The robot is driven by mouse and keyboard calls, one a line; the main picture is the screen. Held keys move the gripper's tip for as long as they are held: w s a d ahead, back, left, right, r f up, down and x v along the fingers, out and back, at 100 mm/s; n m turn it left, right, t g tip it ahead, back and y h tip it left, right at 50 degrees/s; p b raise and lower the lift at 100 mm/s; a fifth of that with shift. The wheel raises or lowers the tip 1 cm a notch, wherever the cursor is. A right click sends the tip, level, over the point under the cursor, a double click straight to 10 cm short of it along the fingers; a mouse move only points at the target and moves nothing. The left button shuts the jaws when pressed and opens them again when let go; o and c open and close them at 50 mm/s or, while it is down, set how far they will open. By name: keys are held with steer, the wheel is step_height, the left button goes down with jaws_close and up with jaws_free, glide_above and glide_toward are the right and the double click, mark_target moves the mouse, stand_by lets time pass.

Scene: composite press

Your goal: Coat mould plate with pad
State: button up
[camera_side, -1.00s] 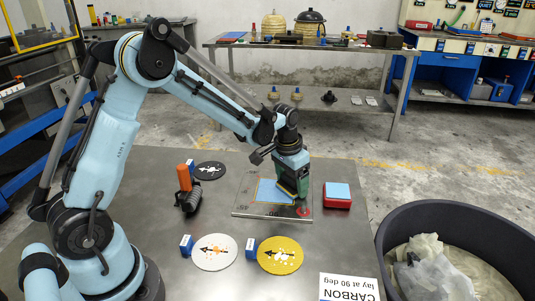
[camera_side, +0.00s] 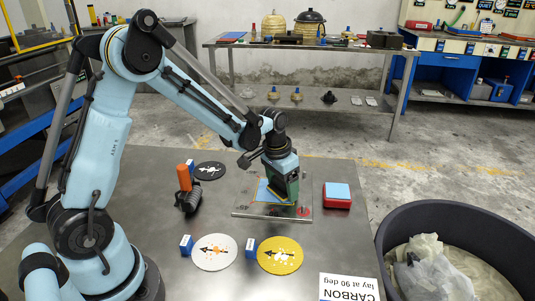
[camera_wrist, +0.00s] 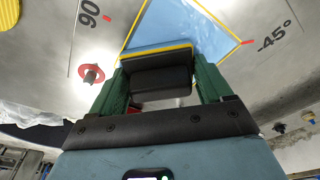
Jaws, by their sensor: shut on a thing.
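The mould plate (camera_side: 244,213) is a flat grey metal plate on the bench, with a blue square outlined in yellow-orange. In the wrist view the blue area (camera_wrist: 178,22) lies ahead of the fingers, with "90" and "-45°" marks on the plate. My gripper (camera_side: 284,200) is low over the plate's right half. In the wrist view its green fingers (camera_wrist: 158,82) are shut on a black-backed pad (camera_wrist: 160,78). A blue and yellow band shows along the pad's far edge. The pad's underside is hidden, so I cannot tell whether it touches the plate.
A red block with light blue top (camera_side: 337,194) sits right of the plate. A black bin (camera_side: 510,230) stands right.

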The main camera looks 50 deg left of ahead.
mark_target(260, 190)
steer(key=shift+s+a, duration=2.2)
steer(key=shift+a, duration=0.05)
steer(key=shift+w+d+f, duration=0.2)
steer(key=shift+w+d, duration=0.95)
steer(key=shift+d, duration=0.05)
steer(key=shift+w+d+r, duration=0.2)
steer(key=shift+w+d, duration=1.85)
steer(key=shift+a+r, duration=0.1)
steer(key=shift+s+r, duration=0.1)
steer(key=shift+r, duration=3.4)
steer(key=o, duration=0.4)
steer(key=c, duration=0.4)
